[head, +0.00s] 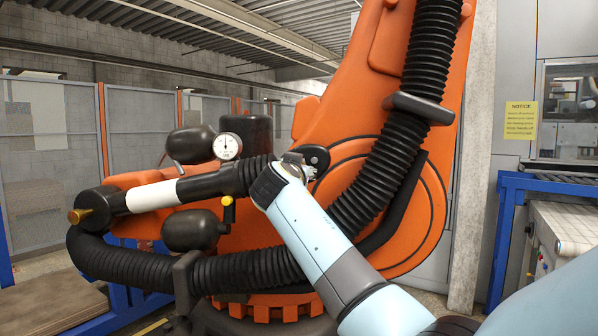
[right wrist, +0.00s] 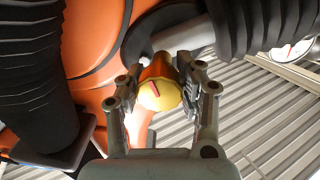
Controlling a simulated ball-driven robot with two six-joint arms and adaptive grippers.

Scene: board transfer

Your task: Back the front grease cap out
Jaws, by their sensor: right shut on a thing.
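In the right wrist view a yellow grease cap (right wrist: 160,96) with a short red line on its face sits between the fingers of my right gripper (right wrist: 163,80), which is shut on it. The cap is at the end of an orange-brown neck by a dark round part. In the head view my right gripper (head: 296,160) is at the orange machine (head: 400,190), beside a black round end; the held cap is hidden there. My left gripper is not in view.
Thick black ribbed hoses (head: 385,165) run close beside my right arm. A blue-framed conveyor (head: 512,200) is at right, mesh fence panels (head: 140,140) at left.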

